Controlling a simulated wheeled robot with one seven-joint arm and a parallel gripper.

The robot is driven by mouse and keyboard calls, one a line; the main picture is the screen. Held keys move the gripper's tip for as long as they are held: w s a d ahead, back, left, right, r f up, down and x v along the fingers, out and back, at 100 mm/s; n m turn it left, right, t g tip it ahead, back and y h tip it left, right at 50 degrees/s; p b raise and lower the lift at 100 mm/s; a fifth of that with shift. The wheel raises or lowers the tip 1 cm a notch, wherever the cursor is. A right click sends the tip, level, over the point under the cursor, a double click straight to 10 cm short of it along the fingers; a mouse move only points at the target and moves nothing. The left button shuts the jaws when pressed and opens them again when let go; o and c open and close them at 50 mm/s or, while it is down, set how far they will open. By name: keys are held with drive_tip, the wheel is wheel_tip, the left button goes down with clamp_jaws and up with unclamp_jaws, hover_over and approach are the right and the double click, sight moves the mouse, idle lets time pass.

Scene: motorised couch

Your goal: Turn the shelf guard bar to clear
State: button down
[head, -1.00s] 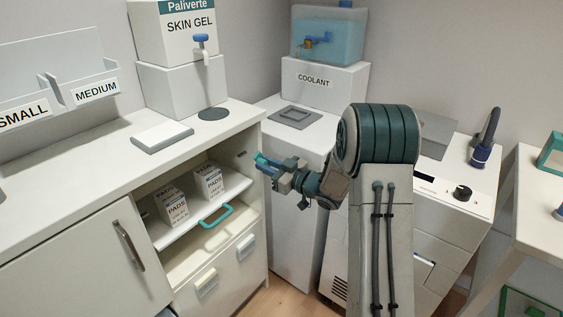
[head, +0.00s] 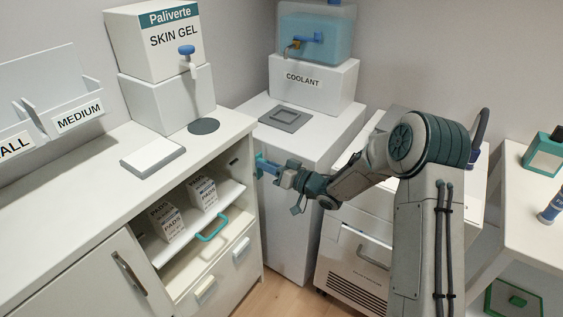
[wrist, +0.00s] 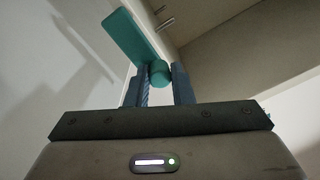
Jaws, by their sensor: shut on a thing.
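The shelf guard bar is a teal piece at the right edge of the cabinet's shelf opening. In the wrist view the guard bar (wrist: 130,36) shows as a flat teal plate slanting up to the left, with a round teal end between my fingers. My gripper (wrist: 163,82) is shut on that round end. In the head view my gripper (head: 269,167) reaches in from the right with its blue fingers at the opening's right edge. Only a little teal shows there, and the fingers hide most of the bar.
A white coolant stand (head: 298,175) stands close behind my gripper. Some floor (head: 270,298) is clear below.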

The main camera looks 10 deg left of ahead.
drive_tip(key=shift+f, duration=0.15)
drive_tip(key=c, duration=1.3)
unclamp_jaws()
drive_tip(key=shift+d, duration=0.1)
drive_tip(key=shift+o, duration=0.2)
drive_tip(key=p+v, duration=0.1)
drive_tip(key=v, duration=1.3)
